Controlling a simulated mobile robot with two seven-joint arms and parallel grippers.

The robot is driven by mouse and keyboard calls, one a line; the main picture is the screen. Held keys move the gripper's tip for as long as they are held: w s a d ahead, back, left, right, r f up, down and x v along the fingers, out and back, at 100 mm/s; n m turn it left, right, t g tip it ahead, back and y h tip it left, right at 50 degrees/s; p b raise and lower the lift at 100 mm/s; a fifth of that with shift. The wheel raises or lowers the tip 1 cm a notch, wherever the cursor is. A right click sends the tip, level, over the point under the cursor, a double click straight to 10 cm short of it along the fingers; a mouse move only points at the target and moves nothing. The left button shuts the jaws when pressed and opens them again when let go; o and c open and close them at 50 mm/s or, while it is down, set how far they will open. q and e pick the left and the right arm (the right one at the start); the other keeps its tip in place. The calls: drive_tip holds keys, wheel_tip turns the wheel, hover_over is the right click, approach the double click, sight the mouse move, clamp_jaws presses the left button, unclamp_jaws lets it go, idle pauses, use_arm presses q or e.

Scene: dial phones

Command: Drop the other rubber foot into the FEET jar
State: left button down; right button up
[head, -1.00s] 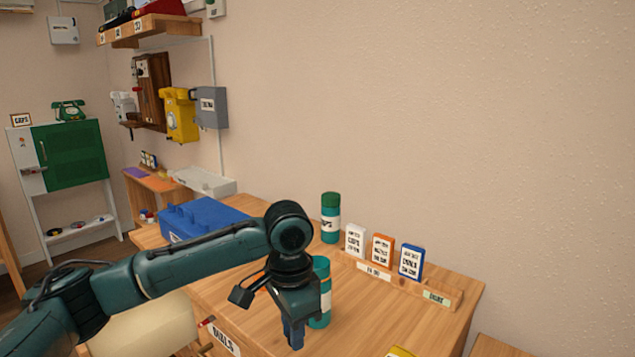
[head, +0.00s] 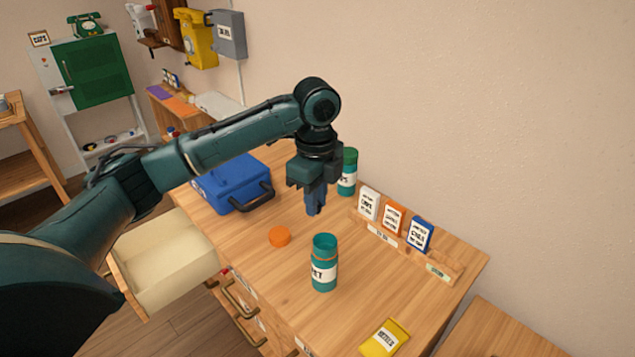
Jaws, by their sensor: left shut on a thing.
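The teal FEET jar (head: 324,278) stands upright and open on the wooden desk, its label partly turned away and its inside not clearly visible. An orange lid (head: 279,237) lies flat on the desk to its left. My left gripper (head: 316,212) points down above the desk, a little behind and above the jar's mouth and apart from it. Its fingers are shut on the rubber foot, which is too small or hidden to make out. My right gripper is not in view.
A second jar with a green lid (head: 349,155) stands behind my left gripper. A blue toolbox (head: 238,178) is at the left. A card rack (head: 384,236) runs along the wall side. A yellow packet (head: 384,337) lies in front. A drawer (head: 165,262) stands open at the left.

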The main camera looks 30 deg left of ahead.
use_arm(q)
drive_tip(key=shift+f, duration=1.75)
drive_tip(key=c, duration=1.3)
unclamp_jaws()
drive_tip(key=shift+o, duration=0.2)
drive_tip(key=shift+r, duration=0.15)
wheel_tip(320, 180, up, 13)
drive_tip(key=shift+w, duration=0.1)
